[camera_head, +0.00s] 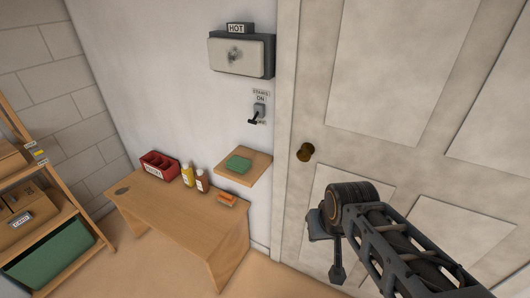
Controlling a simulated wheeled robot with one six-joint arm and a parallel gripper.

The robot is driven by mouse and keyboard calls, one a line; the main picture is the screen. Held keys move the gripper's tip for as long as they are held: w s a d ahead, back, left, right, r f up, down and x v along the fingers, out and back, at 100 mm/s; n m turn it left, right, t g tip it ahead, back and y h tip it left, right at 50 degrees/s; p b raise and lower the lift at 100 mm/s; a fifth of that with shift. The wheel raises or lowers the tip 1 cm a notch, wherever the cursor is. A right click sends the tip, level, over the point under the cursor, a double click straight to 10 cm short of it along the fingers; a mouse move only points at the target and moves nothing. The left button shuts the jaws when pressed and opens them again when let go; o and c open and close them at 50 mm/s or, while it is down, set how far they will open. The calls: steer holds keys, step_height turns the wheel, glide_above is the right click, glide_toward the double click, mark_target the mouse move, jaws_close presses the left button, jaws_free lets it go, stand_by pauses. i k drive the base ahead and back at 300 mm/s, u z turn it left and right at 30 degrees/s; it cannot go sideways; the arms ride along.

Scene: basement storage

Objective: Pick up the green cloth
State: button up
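The green cloth (238,164) lies folded, as a small flat square, on a little wooden wall shelf (248,177) left of the door. Nothing covers it. My gripper (336,264) hangs in front of the door at the lower right, well to the right of the cloth and apart from it. Its fingers are small and partly hidden by my arm, so I cannot tell if they are open or shut. I see nothing held in it.
A wooden desk (170,207) below the shelf holds a red bin (158,168), a yellow bottle (188,176), a brown-red bottle (202,182) and an orange item (227,199). A switch (259,112) and "HOT" box (238,55) are above. The door has a knob (305,152). Storage shelves stand left.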

mark_target(241, 165)
steer(key=u, duration=0.3)
steer(key=i, duration=0.95)
steer(key=u, duration=0.8)
